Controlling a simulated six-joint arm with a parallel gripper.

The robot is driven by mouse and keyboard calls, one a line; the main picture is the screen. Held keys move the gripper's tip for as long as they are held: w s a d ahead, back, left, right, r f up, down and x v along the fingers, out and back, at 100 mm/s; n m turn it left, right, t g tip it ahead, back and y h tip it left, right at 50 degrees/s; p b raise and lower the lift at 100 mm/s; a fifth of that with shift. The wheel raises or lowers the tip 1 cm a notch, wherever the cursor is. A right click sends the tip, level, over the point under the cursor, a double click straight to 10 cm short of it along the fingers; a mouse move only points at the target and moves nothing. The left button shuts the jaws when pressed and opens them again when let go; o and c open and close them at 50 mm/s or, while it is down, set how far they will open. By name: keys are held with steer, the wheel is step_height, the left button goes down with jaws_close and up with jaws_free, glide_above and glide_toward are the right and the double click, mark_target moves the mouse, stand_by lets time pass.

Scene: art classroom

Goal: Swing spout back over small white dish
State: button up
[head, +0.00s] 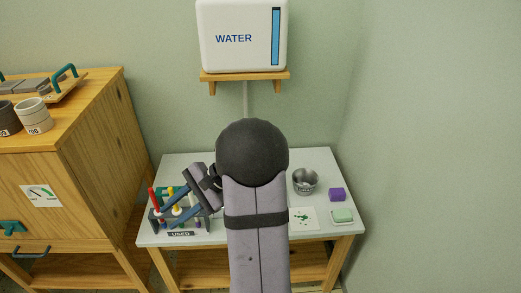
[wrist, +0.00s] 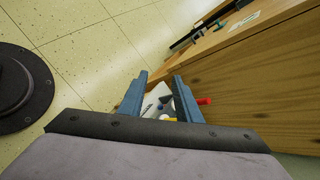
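No spout can be made out in either view; my arm covers the middle of the table below the water tank (head: 241,35). A thin pale pipe (head: 245,98) runs down from the tank's shelf and goes behind my arm. No small white dish shows clearly; a pale green block (head: 343,214) at the table's right sits on something whitish. My gripper (head: 187,205) is at the table's left, over or beside the rack marked USED (head: 181,234). In the wrist view its blue fingers (wrist: 160,76) stand apart with nothing held between them.
The grey-white table (head: 270,155) also holds a metal cup (head: 305,181), a purple block (head: 337,194) and a green-spotted white sheet (head: 303,218) on the right. A wooden cabinet (head: 95,130) stands close on the left; a wall is on the right.

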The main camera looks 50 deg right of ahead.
steer(key=w+d+r+m+t+h+b, duration=0.1)
steer(key=d+r+m+t+h, duration=0.3)
steer(key=d, duration=0.9)
steer(key=d+r+m+t, duration=0.3)
steer(key=d+m+t, duration=0.3)
steer(key=d, duration=0.8)
steer(key=s+d+f+m+h+b, duration=0.1)
steer(key=d+f+m+b, duration=0.1)
steer(key=d, duration=0.1)
steer(key=s+d+f+m+t+h+b, duration=0.1)
steer(key=s+d+f+m+h+b, duration=0.1)
steer(key=d+f, duration=0.1)
steer(key=s+d+f+m+t+h+b, duration=0.1)
steer(key=s+d+f+m+h+b, duration=0.1)
steer(key=d, duration=0.2)
steer(key=shift+d+f, duration=0.2)
steer(key=shift+f, duration=0.1)
steer(key=shift+m, duration=0.6)
steer(key=shift+w+d+f, duration=0.1)
steer(key=shift+w, duration=1.05)
steer(key=shift+w+d+f, duration=0.1)
steer(key=shift+w+f, duration=0.05)
steer(key=shift+w, duration=0.95)
steer(key=shift+w+d+f, duration=0.1)
steer(key=shift+w, duration=1.05)
jaws_close()
